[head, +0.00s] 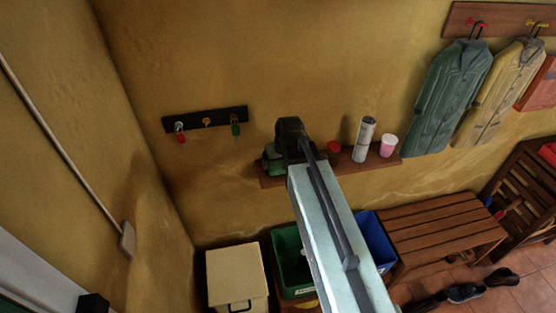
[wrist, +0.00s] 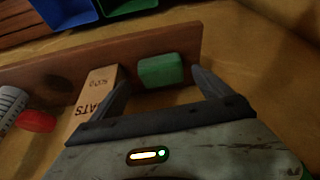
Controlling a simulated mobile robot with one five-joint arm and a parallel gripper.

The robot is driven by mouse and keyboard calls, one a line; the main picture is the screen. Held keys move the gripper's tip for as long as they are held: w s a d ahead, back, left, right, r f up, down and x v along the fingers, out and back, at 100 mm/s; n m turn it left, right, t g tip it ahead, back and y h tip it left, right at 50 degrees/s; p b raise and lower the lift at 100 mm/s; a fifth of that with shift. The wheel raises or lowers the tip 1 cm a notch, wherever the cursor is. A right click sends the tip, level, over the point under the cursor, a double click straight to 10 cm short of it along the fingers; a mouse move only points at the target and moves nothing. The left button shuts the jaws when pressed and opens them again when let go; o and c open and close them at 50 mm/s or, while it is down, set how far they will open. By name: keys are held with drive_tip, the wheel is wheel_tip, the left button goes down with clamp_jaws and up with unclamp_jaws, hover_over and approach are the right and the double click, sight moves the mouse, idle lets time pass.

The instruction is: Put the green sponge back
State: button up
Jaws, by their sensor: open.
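The green sponge (wrist: 161,70) sits on the brown wooden shelf (wrist: 140,43), near the shelf's end, in the wrist view. My gripper (wrist: 160,80) is open, with one dark finger on each side of the sponge. I cannot tell whether either finger touches it. In the head view my gripper (head: 289,138) is over the left end of the shelf (head: 375,163) and partly hides the sponge (head: 271,158).
A cardboard box (wrist: 96,90) stands beside the left finger. A red lid (wrist: 37,121), a white can (head: 364,139) and a pink-white cup (head: 388,146) are farther along the shelf. A key rack (head: 205,119) hangs left; bins (head: 287,252) stand below.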

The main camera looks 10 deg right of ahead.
drive_tip(key=p+v, duration=0.6)
drive_tip(key=v, duration=0.2)
drive_tip(key=s+f+g, duration=0.2)
drive_tip(key=s+g, duration=0.3)
drive_tip(key=s, duration=0.5)
wheel_tip(320, 180, down, 13)
drive_tip(key=b, duration=1.3)
drive_tip(key=shift+a+m+b, duration=0.3)
